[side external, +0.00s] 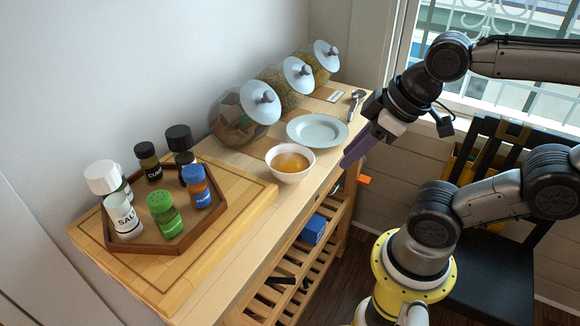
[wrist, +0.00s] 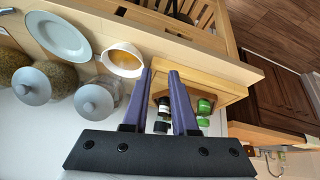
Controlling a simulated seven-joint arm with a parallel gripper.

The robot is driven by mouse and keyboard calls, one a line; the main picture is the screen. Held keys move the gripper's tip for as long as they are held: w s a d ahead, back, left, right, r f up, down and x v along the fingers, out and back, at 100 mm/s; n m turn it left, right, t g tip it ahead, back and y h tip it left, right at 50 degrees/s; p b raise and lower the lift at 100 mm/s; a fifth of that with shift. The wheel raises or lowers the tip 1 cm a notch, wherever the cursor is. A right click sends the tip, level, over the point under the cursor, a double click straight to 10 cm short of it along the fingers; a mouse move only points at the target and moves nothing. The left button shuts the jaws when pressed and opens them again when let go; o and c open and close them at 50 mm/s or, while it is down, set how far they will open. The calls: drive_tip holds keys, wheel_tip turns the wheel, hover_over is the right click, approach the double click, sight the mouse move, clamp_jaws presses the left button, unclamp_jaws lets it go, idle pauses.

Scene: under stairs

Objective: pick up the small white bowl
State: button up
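The small white bowl (side external: 290,177) stands upright on the wooden counter and holds something orange-yellow. My gripper (side external: 348,160) has purple fingers and is at the counter's right edge, right of the bowl in the side view. In the wrist view the fingers of my gripper (wrist: 161,72) are apart with nothing between them.
A pale plate (side external: 317,130) lies behind the bowl, with lidded glass jars (side external: 243,112) along the wall. A wooden tray (side external: 150,242) of shakers and spice bottles sits on a cutting board (side external: 247,196) to the left. A spoon (side external: 355,103) lies at the far end.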

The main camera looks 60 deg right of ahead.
drive_tip(key=n, duration=1.5)
approach(307, 171)
drive_tip(key=shift+g+h, duration=0.3)
drive_tip(key=x, duration=1.1)
drive_tip(key=shift+w+d+f, duration=0.2)
drive_tip(key=shift+w+d, duration=0.15)
drive_tip(key=shift+d, duration=0.1)
drive_tip(key=shift+c, duration=0.3)
clamp_jaws()
